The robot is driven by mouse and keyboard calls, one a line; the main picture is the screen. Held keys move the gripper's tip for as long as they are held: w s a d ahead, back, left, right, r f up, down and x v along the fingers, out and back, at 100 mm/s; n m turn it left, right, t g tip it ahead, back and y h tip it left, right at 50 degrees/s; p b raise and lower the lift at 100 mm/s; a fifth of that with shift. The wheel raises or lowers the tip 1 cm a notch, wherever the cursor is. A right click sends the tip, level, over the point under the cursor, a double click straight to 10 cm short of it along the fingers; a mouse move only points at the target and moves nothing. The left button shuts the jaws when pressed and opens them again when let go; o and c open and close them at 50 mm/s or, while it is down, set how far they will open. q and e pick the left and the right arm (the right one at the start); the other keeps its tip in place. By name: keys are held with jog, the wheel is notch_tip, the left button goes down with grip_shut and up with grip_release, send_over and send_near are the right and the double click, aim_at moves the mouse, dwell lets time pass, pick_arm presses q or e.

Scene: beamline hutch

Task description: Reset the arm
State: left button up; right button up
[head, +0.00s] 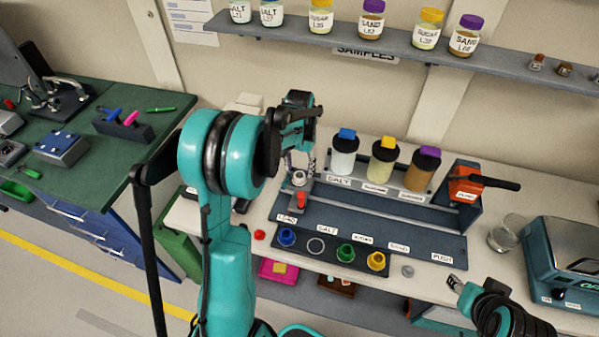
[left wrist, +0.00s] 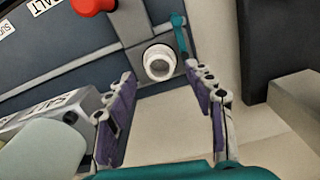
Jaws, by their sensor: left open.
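My teal left arm rises from the bottom of the head view and bends over at a large elbow joint. Its left gripper (head: 301,160) hangs over the left end of the dosing rig (head: 375,222), partly hidden by the arm. In the left wrist view the left gripper (left wrist: 163,92) is open, its purple-padded fingers apart with nothing between them. A small white round cup (left wrist: 160,62) lies just beyond the fingertips. My right gripper (head: 456,284) shows at the lower right of the head view, over the bench front; its jaw opening is unclear.
Three capped jars (head: 383,163) stand behind the rig, with an orange push block (head: 465,185) at its right. A glass beaker (head: 507,233) and a teal balance (head: 570,262) stand farther right. A sample shelf (head: 400,45) runs above. A green bench (head: 85,140) is left.

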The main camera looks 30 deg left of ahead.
pick_arm(q)
notch_tip(320, 180, up, 9)
jog(key=s+d+r+t+b, duration=0.2)
jog(key=s+d+r+t, duration=0.1)
jog(key=s+d, duration=0.6)
jog(key=s+d+f+t, duration=0.2)
jog(key=s+d, duration=0.1)
jog(key=s, duration=0.2)
jog(key=s+d+f+m+t+b, duration=0.1)
jog(key=s+d+f+t, duration=0.1)
jog(key=s, duration=0.3)
jog(key=shift+d+f+b, duration=0.3)
jog(key=shift+d+f, duration=0.05)
jog(key=shift+d, duration=0.4)
